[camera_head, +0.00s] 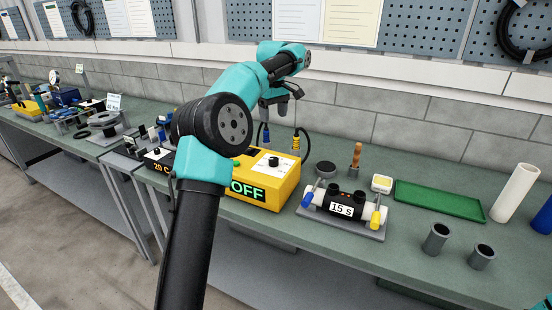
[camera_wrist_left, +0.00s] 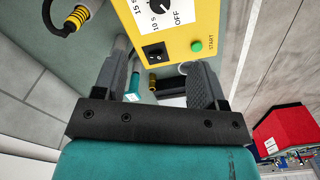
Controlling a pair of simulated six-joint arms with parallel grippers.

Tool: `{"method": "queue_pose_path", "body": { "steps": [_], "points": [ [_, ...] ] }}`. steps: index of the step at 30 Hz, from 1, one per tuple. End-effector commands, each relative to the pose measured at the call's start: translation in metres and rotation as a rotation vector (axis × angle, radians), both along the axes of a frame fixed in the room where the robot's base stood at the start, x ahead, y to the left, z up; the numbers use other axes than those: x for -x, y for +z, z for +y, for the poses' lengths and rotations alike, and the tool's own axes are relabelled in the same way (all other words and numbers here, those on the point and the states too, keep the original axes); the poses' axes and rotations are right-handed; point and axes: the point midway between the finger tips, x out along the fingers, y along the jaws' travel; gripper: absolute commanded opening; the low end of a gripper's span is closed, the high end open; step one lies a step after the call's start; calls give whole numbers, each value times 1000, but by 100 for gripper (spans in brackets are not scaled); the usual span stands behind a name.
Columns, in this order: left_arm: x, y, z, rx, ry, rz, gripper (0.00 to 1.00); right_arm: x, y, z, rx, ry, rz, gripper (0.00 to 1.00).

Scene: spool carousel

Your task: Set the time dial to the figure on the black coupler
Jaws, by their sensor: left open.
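The yellow control box (camera_head: 281,188) stands on the bench, its front display reading OFF. Its time dial (camera_head: 273,161) is a black knob on a white scale on top. In the left wrist view the dial (camera_wrist_left: 160,4) is cut by the top edge, with marks 15 S, 10 S and OFF; its pointer is unclear. The black coupler (camera_head: 350,195) lies in a clamp stand right of the box, with a white label reading 15 S. My left gripper (camera_head: 279,103) is open and empty above the box's back area, apart from the dial. My right gripper is out of view.
A green START button (camera_wrist_left: 197,46) and a black switch (camera_wrist_left: 153,52) sit near the dial. Cables with blue and yellow plugs (camera_head: 296,143) stand behind the box. A green tray (camera_head: 440,201), white tube (camera_head: 515,192) and grey cups (camera_head: 436,239) stand to the right.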

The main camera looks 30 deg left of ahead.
Motion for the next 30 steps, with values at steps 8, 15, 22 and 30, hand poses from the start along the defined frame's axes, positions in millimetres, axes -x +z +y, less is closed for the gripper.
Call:
{"method": "queue_pose_path", "body": {
  "steps": [8, 15, 22, 30],
  "points": [
    [1, -24, 1, 0, 0, 3, 65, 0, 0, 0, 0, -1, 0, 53],
    [1, -65, 0, 0, -1, 4, 65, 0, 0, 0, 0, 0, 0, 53],
    [1, -104, 0, 0, -1, 4, 65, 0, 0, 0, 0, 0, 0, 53],
    [1, -149, 0, 0, -1, 3, 65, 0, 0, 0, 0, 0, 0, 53]
  ]
}}
